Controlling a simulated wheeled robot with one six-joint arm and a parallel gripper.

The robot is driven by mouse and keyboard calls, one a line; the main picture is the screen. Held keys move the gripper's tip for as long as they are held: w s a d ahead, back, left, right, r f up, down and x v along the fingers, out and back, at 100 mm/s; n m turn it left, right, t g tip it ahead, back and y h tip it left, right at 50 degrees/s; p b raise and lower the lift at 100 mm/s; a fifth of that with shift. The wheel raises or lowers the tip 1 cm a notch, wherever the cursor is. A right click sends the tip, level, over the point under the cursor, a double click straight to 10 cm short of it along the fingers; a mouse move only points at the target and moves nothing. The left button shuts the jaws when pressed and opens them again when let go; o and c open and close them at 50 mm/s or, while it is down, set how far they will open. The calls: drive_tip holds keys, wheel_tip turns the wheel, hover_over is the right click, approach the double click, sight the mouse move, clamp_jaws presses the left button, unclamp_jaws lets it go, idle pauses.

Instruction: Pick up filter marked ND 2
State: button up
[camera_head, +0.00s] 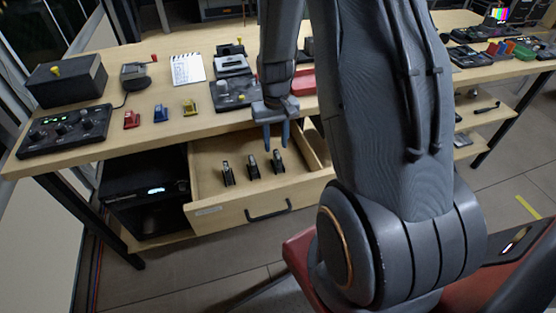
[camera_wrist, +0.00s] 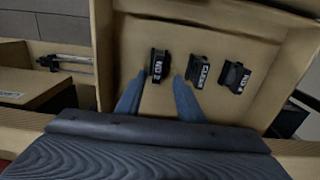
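Three small black filters stand in a row in the open drawer, each with a small white label. In the wrist view they are the left filter (camera_wrist: 158,66), the middle filter (camera_wrist: 197,70) and the right filter (camera_wrist: 235,76). The middle label seems to read CLEAR; the outer two seem to start with ND, but I cannot read their numbers surely. My gripper (camera_wrist: 157,93) is open and empty, pointing down, its blue-grey fingers to either side of the left filter's line. In the head view my gripper (camera_head: 277,148) is above the rightmost filter (camera_head: 277,160).
The wooden drawer (camera_head: 207,190) is pulled out beneath the tabletop (camera_head: 160,123), and its walls surround the filters. Red, blue and yellow small items, a control panel (camera_head: 66,131) and a black box (camera_head: 66,80) stand on the table. My arm hides part of the right side.

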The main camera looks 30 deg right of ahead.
sight(278, 154)
drive_tip(key=shift+s+d+f+p, duration=0.15)
drive_tip(key=shift+f+p, duration=0.35)
drive_tip(key=shift+f, duration=1)
drive_tip(key=shift+s+d+f+p, duration=0.1)
drive_tip(key=shift+f+p, duration=0.35)
drive_tip(key=shift+f, duration=1.05)
clamp_jaws()
